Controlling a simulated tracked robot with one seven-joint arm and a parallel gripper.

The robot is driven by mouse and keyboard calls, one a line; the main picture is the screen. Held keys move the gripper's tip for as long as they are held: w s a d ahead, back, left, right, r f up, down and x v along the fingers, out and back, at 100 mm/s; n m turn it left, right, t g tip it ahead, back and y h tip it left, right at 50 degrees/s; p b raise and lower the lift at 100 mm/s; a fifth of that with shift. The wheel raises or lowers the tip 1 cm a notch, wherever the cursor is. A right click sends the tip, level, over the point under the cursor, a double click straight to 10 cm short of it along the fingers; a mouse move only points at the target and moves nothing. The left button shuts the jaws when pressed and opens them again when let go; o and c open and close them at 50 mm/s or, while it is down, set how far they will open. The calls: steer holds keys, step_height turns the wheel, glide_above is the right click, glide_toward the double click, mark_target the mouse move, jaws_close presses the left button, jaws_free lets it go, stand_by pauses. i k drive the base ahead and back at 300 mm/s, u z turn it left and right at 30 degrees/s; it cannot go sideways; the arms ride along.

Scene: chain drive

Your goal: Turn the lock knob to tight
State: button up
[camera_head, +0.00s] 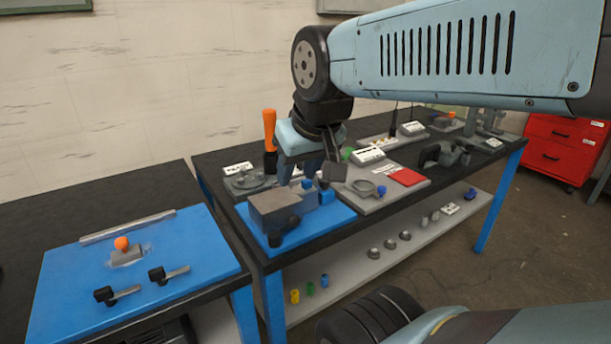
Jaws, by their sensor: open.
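A grey block (283,207) sits on a blue board (318,227) on the middle workbench. A dark round knob-like part (284,231) is on its front, and small blue parts (325,193) are at its right end. I cannot tell for certain which part is the lock knob, and no tight mark is readable. My gripper (310,178) points down just above and behind the block's right end. Its dark fingers are apart, and I see nothing held between them. The fingertips partly overlap the blue parts in the picture, so contact is unclear.
An orange-handled tool (270,140) stands behind the block. A grey board (354,203) with a ring and a red plate (405,177) lies to the right. Another blue board (200,250) with black-knobbed levers is at left. A red cabinet (563,150) stands far right.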

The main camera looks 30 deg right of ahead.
mark_target(325, 185)
steer(key=z, duration=0.05)
steer(key=k, duration=0.95)
steer(key=z, duration=0.45)
steer(key=i, duration=1)
steer(key=u, duration=0.05)
